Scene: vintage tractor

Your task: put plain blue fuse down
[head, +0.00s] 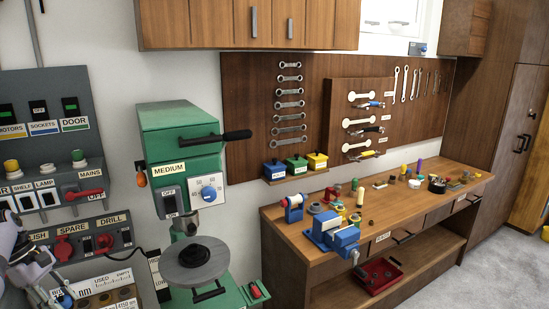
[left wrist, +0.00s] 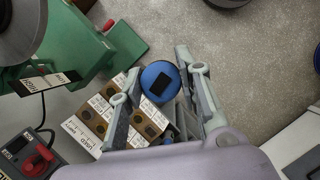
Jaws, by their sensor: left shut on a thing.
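The plain blue fuse (left wrist: 148,74) shows in the left wrist view as a round blue body with a dark square on its end. My left gripper (left wrist: 163,84) is shut on it, with a grey finger on either side. In that view the fuse appears over the edge of a brown fuse rack (left wrist: 97,103) with dark round holes and white labels; I cannot tell whether it touches the rack. In the head view my left gripper (head: 45,277) is at the lower left, beside the rack (head: 105,300), which has "USED" and "EMPTY" labels. My right gripper is in neither view.
A green drill press (head: 180,150) with a round table (head: 195,262) stands right of the rack. A switch panel (head: 55,150) with red handles is on the wall above. A wooden workbench (head: 400,215) with a blue vise (head: 333,233) is farther right. Grey floor is open.

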